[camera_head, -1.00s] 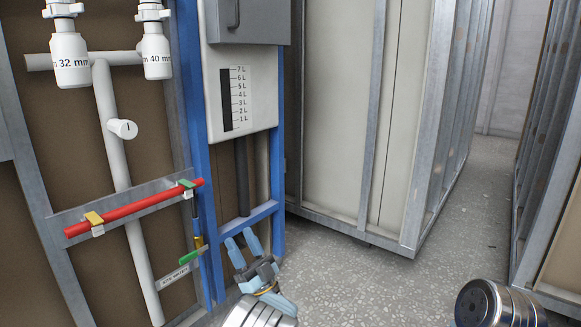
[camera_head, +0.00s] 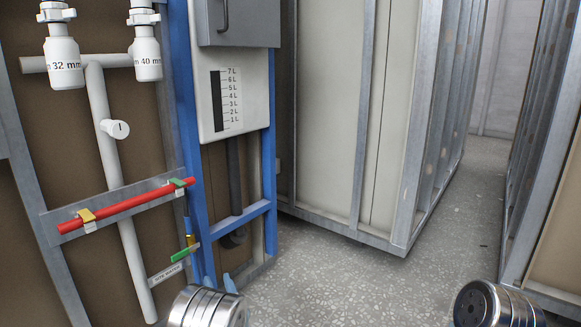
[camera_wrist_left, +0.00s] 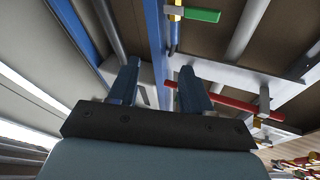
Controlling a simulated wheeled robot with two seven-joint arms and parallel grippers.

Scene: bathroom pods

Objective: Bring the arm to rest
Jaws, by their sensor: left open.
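My left gripper shows in the head view only as blue fingertips (camera_head: 220,284) at the bottom edge, beside my silver left wrist. In the left wrist view the two blue fingers of the left gripper (camera_wrist_left: 160,85) stand apart with nothing between them. The gripper is open and empty, low in front of the blue frame (camera_head: 190,130). My right arm shows as a silver link at the bottom right of the head view; its gripper is out of the picture.
A red pipe (camera_head: 125,206) runs across the left wall, with a green valve handle (camera_head: 185,253) below it. White drain pipes (camera_head: 98,110) stand behind. Metal-framed panels (camera_head: 330,110) fill the middle. The speckled floor (camera_head: 370,280) is clear, with a passage at right.

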